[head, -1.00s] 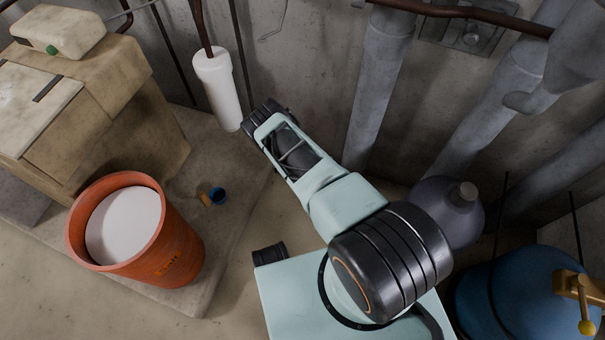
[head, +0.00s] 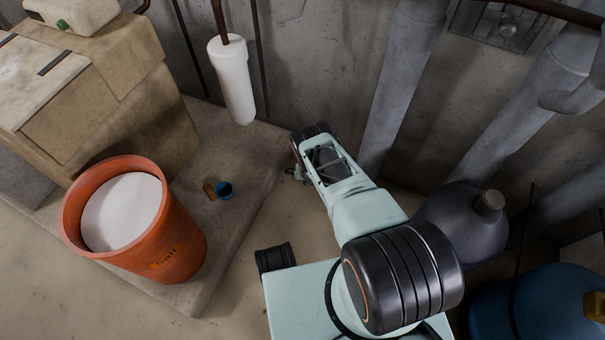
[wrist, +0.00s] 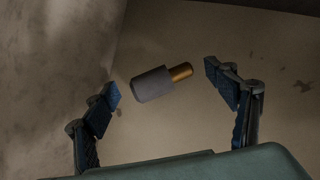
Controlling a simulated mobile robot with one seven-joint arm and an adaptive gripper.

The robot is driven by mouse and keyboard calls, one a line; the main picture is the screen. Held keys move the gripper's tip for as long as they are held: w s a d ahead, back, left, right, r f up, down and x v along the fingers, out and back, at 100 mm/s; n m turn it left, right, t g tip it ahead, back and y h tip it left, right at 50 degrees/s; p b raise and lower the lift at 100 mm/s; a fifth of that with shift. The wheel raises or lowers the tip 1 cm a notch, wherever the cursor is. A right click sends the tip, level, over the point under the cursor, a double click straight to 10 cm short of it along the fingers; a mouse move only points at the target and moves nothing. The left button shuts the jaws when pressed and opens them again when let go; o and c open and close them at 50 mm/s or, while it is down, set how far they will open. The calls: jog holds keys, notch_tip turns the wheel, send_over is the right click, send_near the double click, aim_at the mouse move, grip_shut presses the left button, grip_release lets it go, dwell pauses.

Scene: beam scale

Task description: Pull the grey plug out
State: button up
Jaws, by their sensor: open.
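The grey plug (wrist: 153,85), a short grey cylinder with a brass-coloured pin (wrist: 181,72) at its right end, shows in the middle of the wrist view. It lies tilted across the view, between the two spread fingers. My gripper (wrist: 162,82) is open, with a gap between each finger and the plug. I cannot tell how far beyond the fingertips the plug is, or whether it sits in anything. In the head view my gripper (head: 296,174) is low by the wall, partly hidden by my wrist, and the grey plug is not visible there.
A white cylinder (head: 236,85) hangs by the wall. Grey pipes (head: 400,85) and a dark round vessel (head: 460,222) stand to the right.

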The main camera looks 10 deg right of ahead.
jog(key=shift+c, duration=0.5)
jog(key=shift+s+f, duration=0.1)
jog(key=c, duration=1.7)
jog(key=o, duration=0.6)
jog(key=shift+s+d, duration=0.1)
jog(key=c, duration=0.6)
jog(key=shift+s+a+p, duration=0.55)
jog(key=shift+s+p, duration=0.1)
jog(key=shift+s, duration=0.15)
jog(key=shift+s+a+r+p, duration=0.4)
jog(key=shift+s+a+p, duration=0.2)
jog(key=shift+a, duration=0.05)
jog(key=shift+s+a+r+p, duration=0.25)
jog(key=shift+s+a+p, duration=0.4)
jog(key=shift+s, duration=0.25)
